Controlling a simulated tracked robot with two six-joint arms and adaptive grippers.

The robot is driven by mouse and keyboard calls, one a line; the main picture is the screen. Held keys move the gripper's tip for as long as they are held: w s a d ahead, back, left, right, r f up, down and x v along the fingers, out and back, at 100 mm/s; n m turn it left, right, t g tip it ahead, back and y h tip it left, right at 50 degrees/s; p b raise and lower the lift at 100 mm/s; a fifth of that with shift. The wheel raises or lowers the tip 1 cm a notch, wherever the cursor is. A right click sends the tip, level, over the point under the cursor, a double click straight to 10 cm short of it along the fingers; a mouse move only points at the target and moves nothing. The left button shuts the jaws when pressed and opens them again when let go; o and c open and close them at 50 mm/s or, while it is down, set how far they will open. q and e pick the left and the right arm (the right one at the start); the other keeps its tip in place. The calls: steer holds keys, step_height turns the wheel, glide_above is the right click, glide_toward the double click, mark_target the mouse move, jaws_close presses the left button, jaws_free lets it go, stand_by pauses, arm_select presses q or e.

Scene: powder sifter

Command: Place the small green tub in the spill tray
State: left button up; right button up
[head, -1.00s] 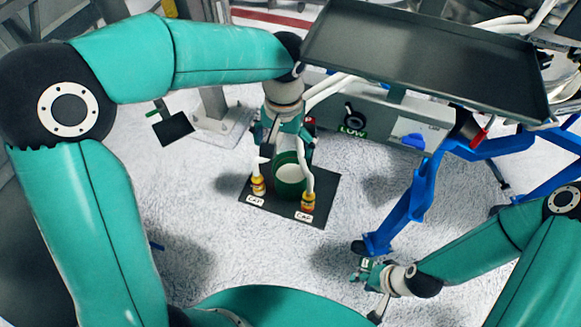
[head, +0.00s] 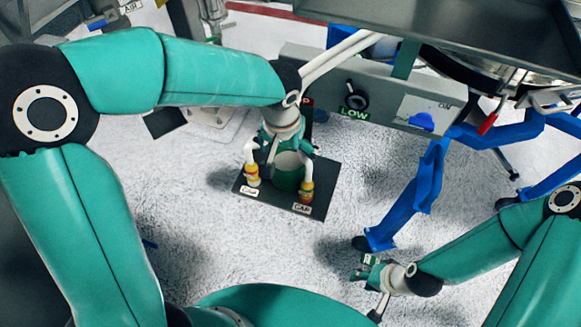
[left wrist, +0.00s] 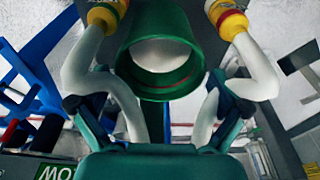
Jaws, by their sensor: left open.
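The small green tub (head: 288,172) stands upright on a black mat (head: 318,208) on the floor. In the left wrist view the tub (left wrist: 165,82) shows its green rim and a whitish inside. My left gripper (head: 279,182) is open above the tub, with one white finger on either side. The fingers look apart from its wall. Yellow-and-red pieces show at the finger ends; I cannot tell if they belong to the fingers. A large grey tray (head: 440,22), which looks like the spill tray, is cut off at the top right. My right gripper (head: 374,276) hangs low at right, its jaws unclear.
A grey control box (head: 325,70) with a black knob and a LOW label is behind the mat. Blue legs (head: 412,205) stand to the right. A red handle (head: 488,122) sits under the tray. The pale floor left and right of the mat is mostly clear.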

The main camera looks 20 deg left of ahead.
arm_select(q)
glide_above(288, 164)
steer(key=s+d, duration=0.1)
steer(key=s, duration=0.2)
step_height(288, 164, down, 6)
steer(key=shift+r+b, duration=0.1)
steer(key=shift+b, duration=0.3)
steer(key=shift+s, duration=0.1)
steer(key=c, duration=1.1)
